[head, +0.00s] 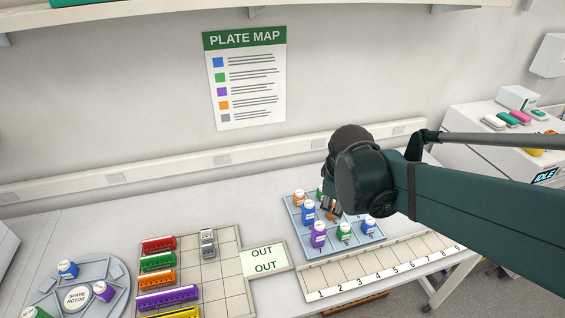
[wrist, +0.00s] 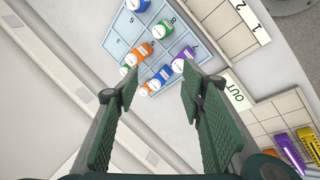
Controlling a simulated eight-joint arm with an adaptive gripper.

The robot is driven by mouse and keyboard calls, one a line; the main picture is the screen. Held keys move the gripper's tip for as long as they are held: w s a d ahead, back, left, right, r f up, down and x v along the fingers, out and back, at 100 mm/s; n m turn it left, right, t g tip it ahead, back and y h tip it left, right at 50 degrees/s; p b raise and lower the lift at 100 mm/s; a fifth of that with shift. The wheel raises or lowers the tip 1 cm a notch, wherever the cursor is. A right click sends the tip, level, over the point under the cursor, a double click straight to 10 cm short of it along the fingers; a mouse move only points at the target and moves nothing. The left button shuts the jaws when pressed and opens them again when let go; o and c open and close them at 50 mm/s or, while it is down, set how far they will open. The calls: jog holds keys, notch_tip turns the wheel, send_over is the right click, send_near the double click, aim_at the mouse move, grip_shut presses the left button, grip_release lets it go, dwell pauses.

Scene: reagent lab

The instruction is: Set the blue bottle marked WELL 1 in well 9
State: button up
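The blue well rack (head: 357,243) holds several capped bottles. One blue bottle (head: 309,212) stands at its left side, middle row; another blue bottle (head: 369,224) stands at its front right corner, apparently at well 9. A third blue bottle (head: 67,269) sits on the round rotor at far left. The label writing is too small to tell which is marked WELL 1. My gripper (wrist: 158,80) is open and empty above the rack, with the rack bottles showing beyond its fingertips. In the head view my wrist hides the rack's back right part.
Purple (head: 319,236), green (head: 344,231) and orange (head: 299,199) bottles crowd the rack. A numbered strip tray (head: 385,268) lies in front, empty. An OUT card (head: 263,260) and a tile tray with coloured racks (head: 225,278) lie left. Bench behind the rack is clear.

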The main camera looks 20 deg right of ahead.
jog(key=s+a+r+m+t+y, duration=0.2)
jog(key=s+a+r+m, duration=0.3)
jog(key=s+a+m, duration=0.3)
jog(key=shift+s+a+m+t, duration=0.15)
jog(key=shift+a+m+t, duration=0.25)
jog(key=shift+a, duration=0.8)
